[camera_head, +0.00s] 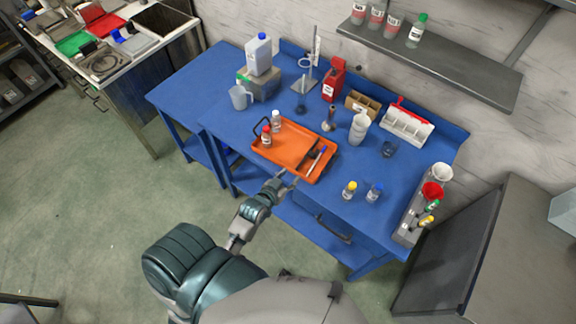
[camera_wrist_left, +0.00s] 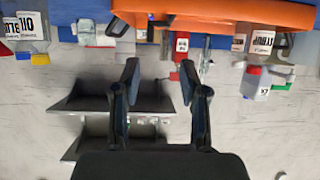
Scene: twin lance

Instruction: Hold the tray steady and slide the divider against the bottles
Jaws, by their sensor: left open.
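The orange tray (camera_head: 284,156) lies on the blue table, with a dark handle at its left end. It also shows at the top of the left wrist view (camera_wrist_left: 215,10). A red-capped bottle (camera_head: 266,137) and a white-capped bottle (camera_head: 276,121) stand in its left part. A dark strip, seemingly the divider (camera_head: 309,153), lies in its right part, apart from the bottles. A blue-and-white item (camera_head: 318,160) lies beside it. My left gripper (camera_head: 288,177) is at the tray's front edge; its two fingers (camera_wrist_left: 160,75) are apart with nothing between them. Contact cannot be told. My right gripper is not seen.
A yellow-capped bottle (camera_head: 349,190) and a blue-capped bottle (camera_head: 374,192) stand right of the tray. Behind it are a ring stand (camera_head: 308,80), a red container (camera_head: 333,80) and stacked white cups (camera_head: 359,128). A grey rack (camera_head: 410,220) stands at the right edge.

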